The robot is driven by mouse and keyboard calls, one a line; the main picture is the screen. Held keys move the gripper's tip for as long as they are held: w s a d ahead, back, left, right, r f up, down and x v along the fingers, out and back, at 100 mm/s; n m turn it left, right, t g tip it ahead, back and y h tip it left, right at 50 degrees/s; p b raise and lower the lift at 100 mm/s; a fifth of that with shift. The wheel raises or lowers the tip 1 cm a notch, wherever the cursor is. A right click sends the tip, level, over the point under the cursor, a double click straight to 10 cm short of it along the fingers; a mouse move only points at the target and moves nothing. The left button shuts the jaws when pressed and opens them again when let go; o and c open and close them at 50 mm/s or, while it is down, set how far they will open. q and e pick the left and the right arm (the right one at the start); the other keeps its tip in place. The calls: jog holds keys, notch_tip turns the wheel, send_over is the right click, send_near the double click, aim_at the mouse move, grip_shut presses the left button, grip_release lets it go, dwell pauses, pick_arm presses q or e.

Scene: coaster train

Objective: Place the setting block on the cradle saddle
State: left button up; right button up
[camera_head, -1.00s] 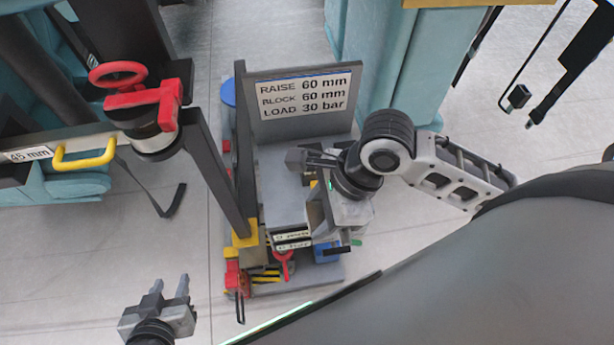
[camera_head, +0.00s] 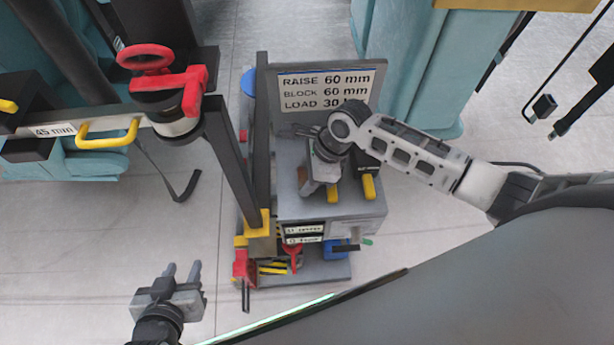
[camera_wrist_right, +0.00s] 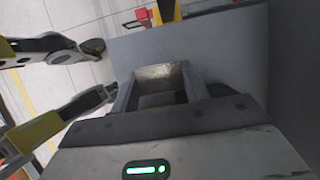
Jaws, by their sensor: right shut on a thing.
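My right gripper (camera_head: 314,186) is over the grey top of the cart in the head view, pointing down. In the right wrist view its fingers (camera_wrist_right: 160,95) are closed on a tan-brown block (camera_wrist_right: 158,76), likely the setting block. Most of this block is hidden by the gripper. A dark block with a yellow handle (camera_head: 368,186) stands on the cart top to the right, and another yellow handle (camera_head: 333,191) shows right beside the gripper. My left gripper (camera_head: 184,272) is open and empty over the floor at lower left. I cannot tell for certain which part is the cradle saddle.
Floor is clear at lower left.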

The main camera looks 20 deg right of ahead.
jog(key=shift+f, duration=0.65)
jog(key=o, duration=1.3)
jog(key=shift+f, duration=0.15)
